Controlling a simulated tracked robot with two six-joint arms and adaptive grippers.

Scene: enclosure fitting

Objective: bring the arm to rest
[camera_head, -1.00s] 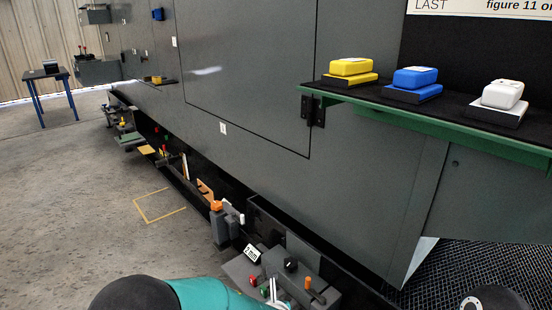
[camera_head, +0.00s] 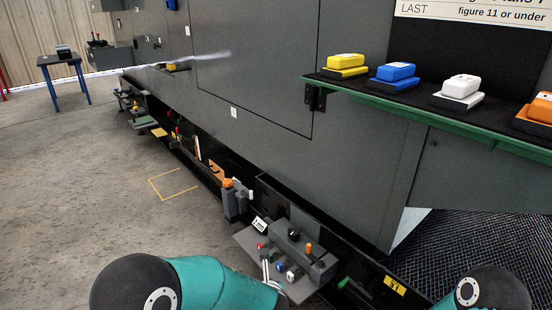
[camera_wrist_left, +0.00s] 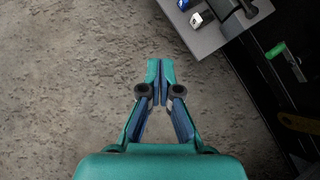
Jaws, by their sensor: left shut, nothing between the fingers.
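My left gripper (camera_wrist_left: 160,68) shows in the left wrist view. Its teal-tipped fingers are together with nothing between them, above bare concrete floor (camera_wrist_left: 70,70). A grey shelf (camera_wrist_left: 201,38) lies to its upper right, apart from the fingertips in the picture. In the head view my left arm (camera_head: 210,284) comes in along the bottom, with its teal link in front of the grey shelf's near side (camera_head: 252,241). A round dark joint of my right arm (camera_head: 490,290) shows at the lower right; the right gripper is out of view.
The grey shelf holds coloured knobs and a dark block. A large grey enclosure (camera_head: 255,75) fills the middle. A green-edged ledge (camera_head: 440,118) carries yellow, blue, white and orange blocks. Open floor (camera_head: 90,190) lies left, with a yellow outlined square (camera_head: 172,183).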

